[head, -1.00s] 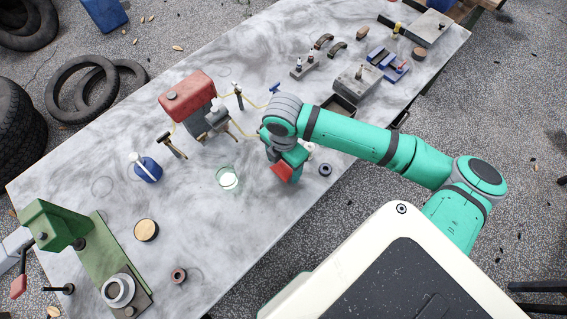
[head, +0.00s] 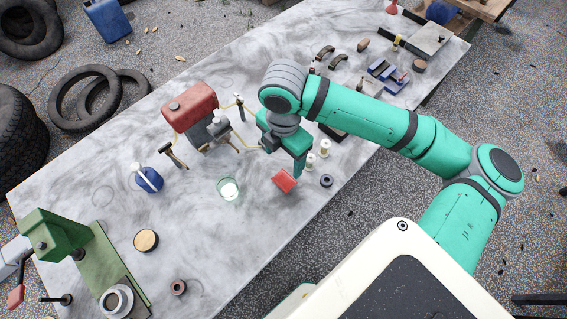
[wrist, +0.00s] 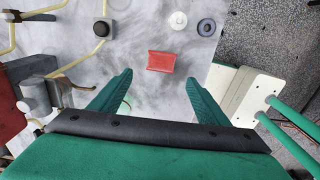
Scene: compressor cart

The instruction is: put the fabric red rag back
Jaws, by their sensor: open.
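The red rag (head: 284,181) lies flat on the marble tabletop near its front edge, right of the glass jar. In the wrist view the rag (wrist: 161,62) shows whole, as a small red rectangle beyond my fingertips. My gripper (wrist: 158,82) is open, with nothing between its fingers. In the head view my gripper (head: 296,165) hangs above and just behind the rag, apart from it. The arm hides part of the table behind the gripper.
A glass jar (head: 228,189) stands left of the rag. The red-tank compressor (head: 190,105) and a blue bottle (head: 149,178) stand further left. The tabletop just left of the jar is bare.

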